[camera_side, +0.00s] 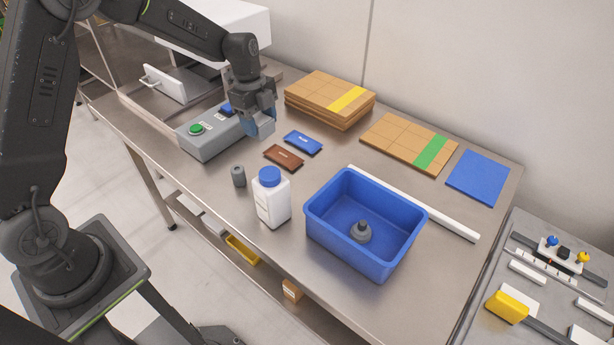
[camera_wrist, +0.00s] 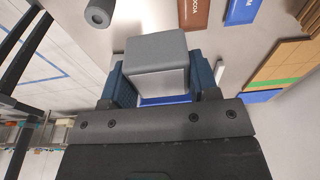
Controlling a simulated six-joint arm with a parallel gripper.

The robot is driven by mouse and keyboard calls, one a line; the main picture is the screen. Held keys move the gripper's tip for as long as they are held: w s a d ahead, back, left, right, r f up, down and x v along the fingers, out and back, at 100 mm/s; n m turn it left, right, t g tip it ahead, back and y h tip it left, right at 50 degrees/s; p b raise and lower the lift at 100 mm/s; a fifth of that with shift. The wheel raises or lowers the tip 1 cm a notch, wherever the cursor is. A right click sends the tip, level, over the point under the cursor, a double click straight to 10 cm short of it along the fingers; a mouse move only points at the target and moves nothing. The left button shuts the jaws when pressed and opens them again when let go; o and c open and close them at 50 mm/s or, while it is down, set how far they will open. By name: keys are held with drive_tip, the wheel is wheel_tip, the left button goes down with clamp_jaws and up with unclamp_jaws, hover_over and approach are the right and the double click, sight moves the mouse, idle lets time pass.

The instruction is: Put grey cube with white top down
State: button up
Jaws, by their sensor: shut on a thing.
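My gripper (camera_side: 259,123) is over the back left of the steel table (camera_side: 330,165), beside the right end of the grey button box. Its blue fingers (camera_wrist: 121,86) are shut on the grey cube with a white face (camera_wrist: 157,49), which shows in the wrist view. The cube sits between the two fingers, grey on the far faces and white on the face towards the wrist.
The button box (camera_side: 213,134) stands left of my gripper. Brown (camera_side: 284,157) and blue packets (camera_side: 303,142) lie to the right. A small grey cylinder (camera_side: 238,177), white bottle (camera_side: 272,200) and blue bin (camera_side: 415,225) stand nearer. Stacked boards (camera_side: 325,98) lie behind.

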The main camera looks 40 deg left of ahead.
hover_over(309, 179)
drive_tip(key=f, duration=0.7)
drive_tip(key=shift+a+f, duration=0.2)
drive_tip(key=shift+a, duration=0.1)
drive_tip(key=shift+f, duration=1.95)
drive_tip(key=shift+f, duration=0.1)
drive_tip(key=o, duration=0.9)
drive_tip(key=shift+o, duration=0.2)
wheel_tip(309, 179, up, 12)
drive_tip(key=a, duration=0.2)
drive_tip(key=shift+r, duration=0.2)
